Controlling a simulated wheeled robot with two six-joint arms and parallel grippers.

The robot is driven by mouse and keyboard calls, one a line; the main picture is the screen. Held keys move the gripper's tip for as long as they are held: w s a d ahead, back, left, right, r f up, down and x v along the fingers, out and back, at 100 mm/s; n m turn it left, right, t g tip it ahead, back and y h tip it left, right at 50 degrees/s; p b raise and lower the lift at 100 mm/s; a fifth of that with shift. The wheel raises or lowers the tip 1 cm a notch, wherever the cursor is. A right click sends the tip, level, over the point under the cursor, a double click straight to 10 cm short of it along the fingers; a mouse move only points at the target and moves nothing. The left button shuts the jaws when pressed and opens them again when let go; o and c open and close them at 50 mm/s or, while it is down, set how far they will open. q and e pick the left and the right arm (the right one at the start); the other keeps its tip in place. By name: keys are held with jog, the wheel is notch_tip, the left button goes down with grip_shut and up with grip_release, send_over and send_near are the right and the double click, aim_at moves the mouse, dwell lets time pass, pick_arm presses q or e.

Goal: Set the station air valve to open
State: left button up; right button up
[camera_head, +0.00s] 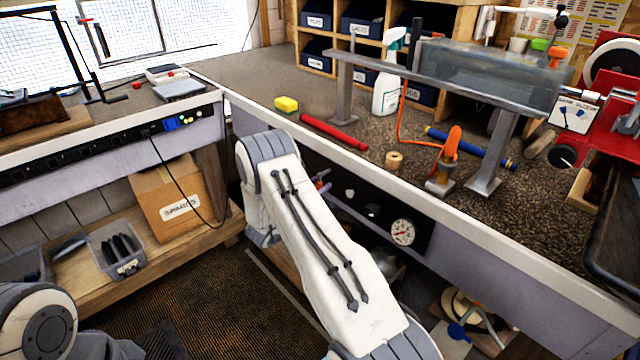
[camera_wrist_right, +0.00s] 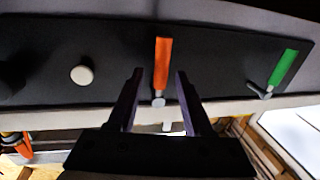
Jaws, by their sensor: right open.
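A black control panel (camera_wrist_right: 110,80) fills the wrist view; in the head view its right part (camera_head: 375,215) shows under the bench top. On it are an orange-handled lever (camera_wrist_right: 163,60), near vertical in the wrist picture, and a green-handled lever (camera_wrist_right: 284,67), slanted up to the right. I cannot read which one is the air valve. My right gripper (camera_wrist_right: 159,85) is open, its two dark fingers on either side of the orange lever in the picture; contact cannot be told. In the head view my right arm mostly hides this gripper. My left gripper is out of view.
A pale round knob (camera_wrist_right: 82,74) sits left of the orange lever. A dial gauge (camera_head: 402,232) sits at the panel's right in the head view. A cardboard box (camera_head: 172,195) stands left.

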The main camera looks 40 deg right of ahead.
jog(key=shift+w+d, duration=0.15)
jog(key=shift+d, duration=0.4)
grip_shut()
dwell(1.1)
